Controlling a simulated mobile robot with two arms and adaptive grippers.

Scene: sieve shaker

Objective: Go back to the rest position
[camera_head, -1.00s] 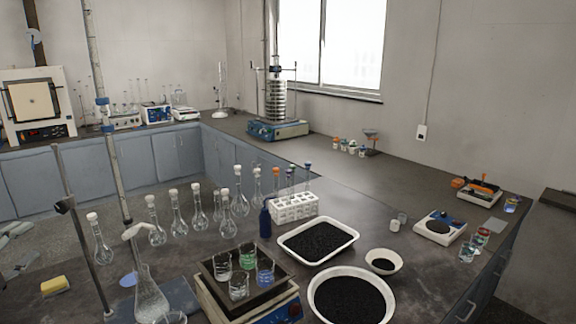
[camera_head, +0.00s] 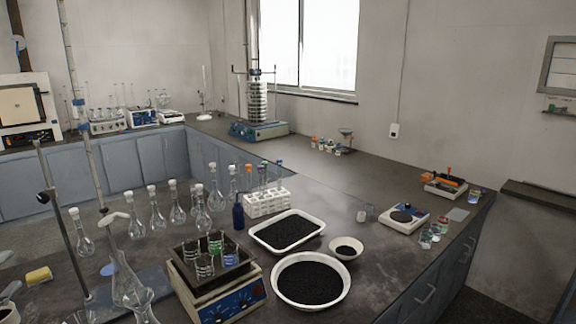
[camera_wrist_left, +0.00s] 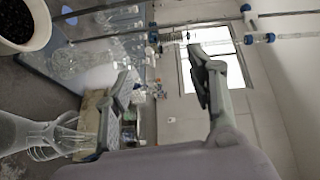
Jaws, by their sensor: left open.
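My left gripper (camera_wrist_left: 160,95) shows in the left wrist view with its two fingers apart and nothing between them. Laboratory glassware (camera_wrist_left: 85,60) lies beyond the fingers on the left of that view, and the window (camera_wrist_left: 222,68) is behind them. The sieve shaker (camera_head: 257,102), a stack of metal sieves on a blue base, stands upright on the far bench by the window. My right gripper is not in view.
Near bench: stoppered flasks (camera_head: 176,212), a hotplate (camera_head: 222,292) with several beakers, a white tray (camera_head: 258,241) and a bowl (camera_head: 279,300) of black grains. A metal stand (camera_head: 62,215) rises at left. The bench right of the bowls has clear room.

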